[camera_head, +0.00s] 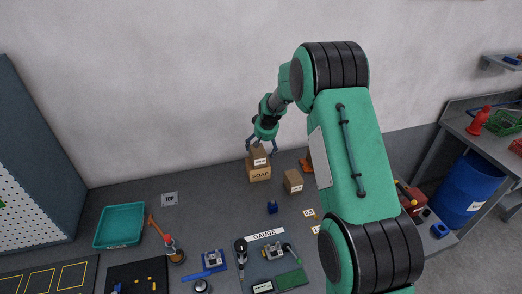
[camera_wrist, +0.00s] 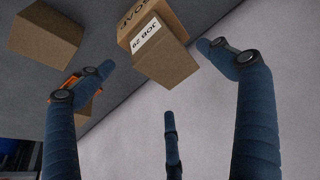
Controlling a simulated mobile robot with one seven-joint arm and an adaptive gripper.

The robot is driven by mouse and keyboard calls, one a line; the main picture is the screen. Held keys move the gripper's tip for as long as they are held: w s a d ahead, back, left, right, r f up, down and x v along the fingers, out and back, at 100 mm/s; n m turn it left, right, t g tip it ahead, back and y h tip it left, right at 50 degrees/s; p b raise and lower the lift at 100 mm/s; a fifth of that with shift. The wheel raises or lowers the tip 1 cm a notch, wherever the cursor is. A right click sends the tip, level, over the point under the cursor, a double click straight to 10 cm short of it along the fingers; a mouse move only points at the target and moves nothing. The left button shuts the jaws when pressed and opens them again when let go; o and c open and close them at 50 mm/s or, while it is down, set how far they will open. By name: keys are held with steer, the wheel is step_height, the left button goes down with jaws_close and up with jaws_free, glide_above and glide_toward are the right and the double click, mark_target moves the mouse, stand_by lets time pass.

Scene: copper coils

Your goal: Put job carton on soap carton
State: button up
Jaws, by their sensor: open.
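The job carton (camera_head: 258,157) is a small brown box with a white label. It rests on top of the soap carton (camera_head: 260,174), a larger brown box marked SOAP, near the back wall. In the wrist view the job carton (camera_wrist: 162,62) shows its JOB 29 label, with part of the soap carton (camera_wrist: 133,18) behind it. The job carton looks slightly turned against the soap carton. My gripper (camera_head: 262,146) is just above the job carton, its blue fingers spread. In the wrist view the fingers stand apart around the carton's near end, with visible gaps.
Another brown carton (camera_head: 293,181) stands to the right of the soap carton. An orange object (camera_head: 306,162) is behind it. A teal tray (camera_head: 120,226) lies at left, and tools and a gauge board (camera_head: 265,235) fill the front. The wall is close behind.

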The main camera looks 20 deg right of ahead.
steer(key=shift+v, duration=2.95)
steer(key=shift+s, duration=0.1)
steer(key=s+a+r, duration=0.3)
steer(key=s+r, duration=0.9)
steer(key=s, duration=0.1)
steer(key=s+a+r, duration=0.3)
steer(key=s+r, duration=0.9)
steer(key=s, duration=0.1)
steer(key=s+a+r+t, duration=0.1)
steer(key=s+a, duration=0.1)
steer(key=s, duration=2.8)
steer(key=shift+s+r, duration=0.25)
steer(key=shift+s, duration=0.05)
